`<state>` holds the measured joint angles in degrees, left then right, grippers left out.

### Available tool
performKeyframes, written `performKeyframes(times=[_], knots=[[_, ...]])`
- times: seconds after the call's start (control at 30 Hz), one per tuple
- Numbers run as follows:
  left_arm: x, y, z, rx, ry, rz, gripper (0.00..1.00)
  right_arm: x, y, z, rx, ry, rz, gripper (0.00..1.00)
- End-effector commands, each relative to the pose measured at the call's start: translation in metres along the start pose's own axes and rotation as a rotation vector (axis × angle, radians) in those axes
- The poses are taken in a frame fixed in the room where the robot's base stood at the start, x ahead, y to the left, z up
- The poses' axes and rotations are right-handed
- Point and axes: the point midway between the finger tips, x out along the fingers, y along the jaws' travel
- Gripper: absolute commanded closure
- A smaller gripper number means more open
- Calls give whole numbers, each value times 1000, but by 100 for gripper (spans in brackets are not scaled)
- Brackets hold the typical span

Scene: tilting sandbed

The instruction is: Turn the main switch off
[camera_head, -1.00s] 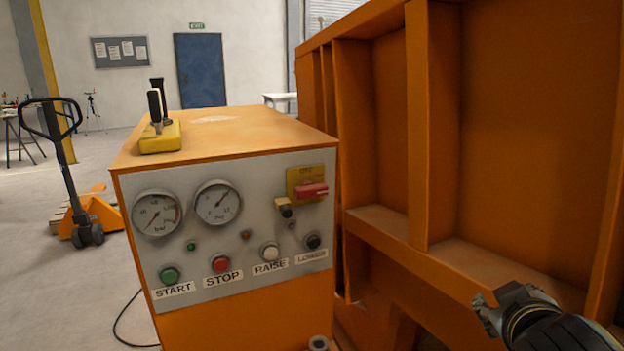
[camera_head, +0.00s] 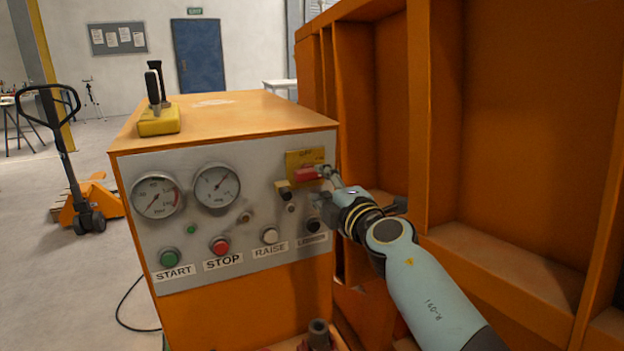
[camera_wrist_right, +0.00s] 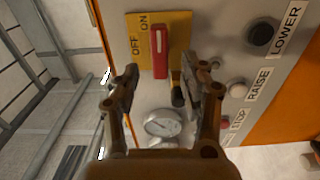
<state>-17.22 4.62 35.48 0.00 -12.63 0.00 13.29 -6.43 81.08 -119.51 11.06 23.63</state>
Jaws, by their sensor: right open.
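The main switch is a red handle (camera_head: 308,174) on a yellow plate (camera_head: 294,158) at the upper right of the grey control panel. In the right wrist view the red handle (camera_wrist_right: 159,52) lies along the word ON on the yellow plate (camera_wrist_right: 178,27), with OFF beside it. My right gripper (camera_head: 322,184) is at the panel's right edge, close to the handle. In the wrist view the open fingers (camera_wrist_right: 162,82) stand either side of the handle's lower end, with a clear gap. Contact cannot be told. My left gripper is not in view.
A black knob (camera_wrist_right: 178,96) sits just below the handle, between the fingers. Start (camera_head: 170,258), stop (camera_head: 221,246), raise (camera_head: 270,236) and lower (camera_head: 313,226) buttons are lower on the panel. The orange ribbed wall (camera_head: 540,120) stands close on the right.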

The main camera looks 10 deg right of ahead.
Motion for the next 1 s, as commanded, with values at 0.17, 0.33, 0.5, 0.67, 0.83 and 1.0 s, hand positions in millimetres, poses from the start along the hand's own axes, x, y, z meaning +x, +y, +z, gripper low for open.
performKeyframes(times=[0.17,0.33,0.5,0.67,0.83,1.0], knots=[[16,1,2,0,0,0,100,35,-2,0,-2,-1,2,56],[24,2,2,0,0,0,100,54,-2,0,-1,-1,1,56],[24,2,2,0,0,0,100,60,0,1,0,-1,1,56],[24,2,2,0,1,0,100,60,0,1,0,-2,1,56],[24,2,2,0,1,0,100,59,0,1,0,-2,1,74],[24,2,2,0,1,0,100,59,0,1,0,-2,1,96]])
